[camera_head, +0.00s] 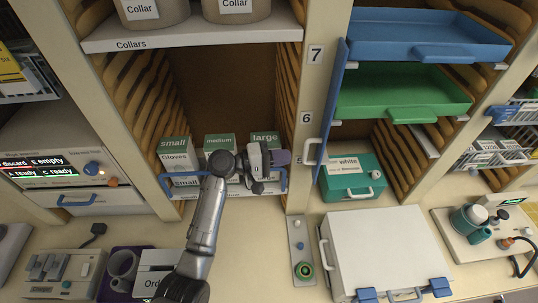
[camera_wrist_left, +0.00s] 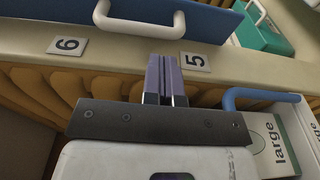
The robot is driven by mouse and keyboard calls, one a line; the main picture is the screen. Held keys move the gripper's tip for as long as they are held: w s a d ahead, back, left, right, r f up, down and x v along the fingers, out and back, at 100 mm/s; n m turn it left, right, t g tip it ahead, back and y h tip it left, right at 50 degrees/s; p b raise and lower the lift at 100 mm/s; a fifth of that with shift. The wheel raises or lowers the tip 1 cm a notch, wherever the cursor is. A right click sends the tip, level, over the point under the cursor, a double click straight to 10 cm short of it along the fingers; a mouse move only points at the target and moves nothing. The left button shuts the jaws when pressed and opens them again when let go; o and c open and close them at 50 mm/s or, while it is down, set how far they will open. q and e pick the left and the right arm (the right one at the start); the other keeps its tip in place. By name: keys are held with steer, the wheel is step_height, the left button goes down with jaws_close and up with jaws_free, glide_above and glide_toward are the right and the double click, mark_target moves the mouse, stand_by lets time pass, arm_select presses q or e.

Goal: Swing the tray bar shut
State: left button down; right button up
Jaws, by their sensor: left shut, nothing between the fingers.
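The tray bar (camera_head: 334,105) is a long blue strip that stands out at the post, along the left side of the tray bay. Its white handle (camera_head: 311,151) is near its lower end. In the left wrist view the blue bar (camera_wrist_left: 215,22) and the white handle (camera_wrist_left: 140,24) cross the top. My left gripper (camera_head: 283,157) is shut and empty, in front of the glove boxes and left of the handle. Its purple fingers (camera_wrist_left: 165,75) point toward the post and are apart from the handle. My right gripper is not in view.
A blue tray (camera_head: 425,30) and a green tray (camera_head: 400,90) sit in the bay right of the bar, above a teal box (camera_head: 350,185). A blue-handled basket of glove boxes (camera_head: 218,142) is by my gripper. A white case (camera_head: 385,240) stands below.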

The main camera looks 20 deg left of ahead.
arm_select(q)
steer(key=shift+x, duration=1.35)
steer(key=shift+s+d+n+t+y+p, duration=0.4)
steer(key=shift+n+t+y+p, duration=0.2)
steer(key=shift+n+t+y, duration=0.15)
